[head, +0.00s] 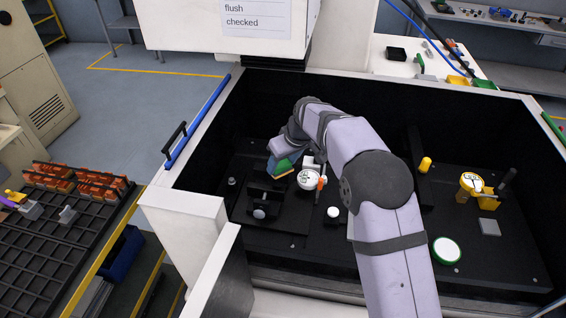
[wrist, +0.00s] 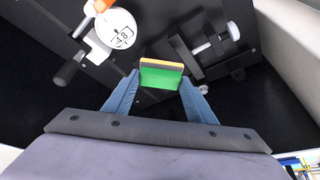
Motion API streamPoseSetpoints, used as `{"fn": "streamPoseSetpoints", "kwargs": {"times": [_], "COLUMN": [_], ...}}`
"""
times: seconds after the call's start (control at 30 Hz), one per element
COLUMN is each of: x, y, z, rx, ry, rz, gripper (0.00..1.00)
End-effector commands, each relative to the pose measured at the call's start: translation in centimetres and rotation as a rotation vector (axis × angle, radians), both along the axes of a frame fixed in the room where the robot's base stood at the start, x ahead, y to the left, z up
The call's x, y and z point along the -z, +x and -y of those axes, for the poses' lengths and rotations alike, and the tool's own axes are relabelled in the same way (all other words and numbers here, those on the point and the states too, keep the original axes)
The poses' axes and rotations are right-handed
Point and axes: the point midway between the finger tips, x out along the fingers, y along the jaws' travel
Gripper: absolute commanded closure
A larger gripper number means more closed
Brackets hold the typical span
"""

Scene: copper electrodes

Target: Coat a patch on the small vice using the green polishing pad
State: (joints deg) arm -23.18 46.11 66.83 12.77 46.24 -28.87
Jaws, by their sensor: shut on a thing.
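The green polishing pad (wrist: 161,77) has an orange-tan layer along its far edge in the wrist view. My gripper (wrist: 160,84), with blue fingers, is shut on it. In the head view the green pad (head: 286,164) shows at the end of my gripper (head: 280,158), partly hidden by my arm. The small vice (head: 264,196) is black with a pale screw knob and stands on the dark floor plate just in front of the pad. In the wrist view the vice (wrist: 206,62) lies right of the pad. I cannot tell whether they touch.
A round white dial (head: 309,179) with an orange tip stands right beside the vice; it reads 4.8 in the wrist view (wrist: 117,29). Right of my arm are a yellow cylinder (head: 425,165), a yellow gauge (head: 472,183) and a green-rimmed white disc (head: 446,250). Dark walls enclose the plate.

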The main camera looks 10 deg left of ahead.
Motion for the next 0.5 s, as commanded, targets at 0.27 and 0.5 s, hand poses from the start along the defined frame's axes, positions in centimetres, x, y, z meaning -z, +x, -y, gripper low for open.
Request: {"fn": "streamPoseSetpoints", "kwargs": {"times": [0.27,0.5], "x": [-2.1,-3.1], "y": [0.0,0.0], "z": [0.0,0.1], "rx": [0.0,0.0], "ry": [0.001,0.001], "rz": [0.002,0.001], "gripper": [0.75,0.75]}}
